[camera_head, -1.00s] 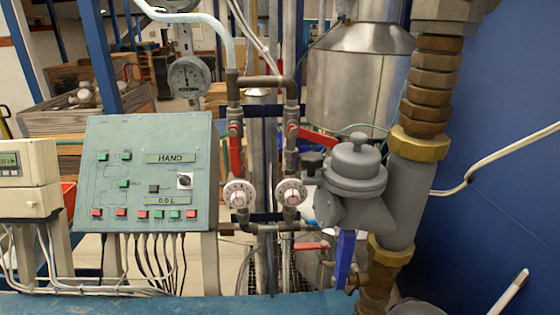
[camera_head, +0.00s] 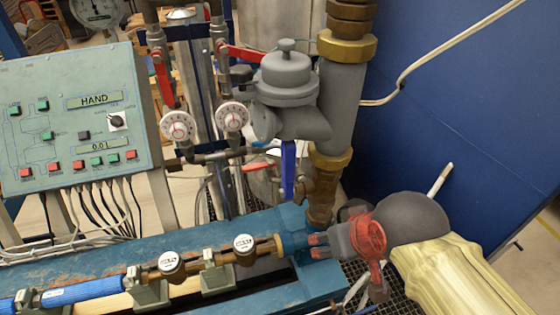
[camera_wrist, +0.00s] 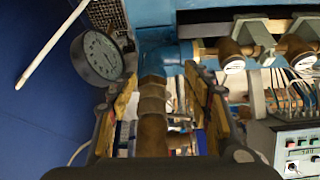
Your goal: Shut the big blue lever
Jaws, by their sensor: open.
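The big blue lever (camera_head: 288,170) hangs straight down beneath the grey domed valve body (camera_head: 287,85) in the head view, beside the brass-fitted vertical pipe (camera_head: 330,160). I cannot make the lever out in the wrist view. My gripper (camera_head: 313,246) is low over the right end of the blue bench, below and slightly right of the lever, apart from it in the picture. In the wrist view my gripper (camera_wrist: 162,85) has its fingers spread, with a brass pipe (camera_wrist: 152,105) seen between them. Nothing is held.
Smaller red levers (camera_head: 164,80) sit on thin pipes to the left, above white dials (camera_head: 178,126). A green control panel (camera_head: 75,120) stands at left. The blue bench (camera_head: 120,255) carries pipework. A round gauge (camera_wrist: 98,55) is close to my gripper. A blue wall (camera_head: 450,110) stands at right.

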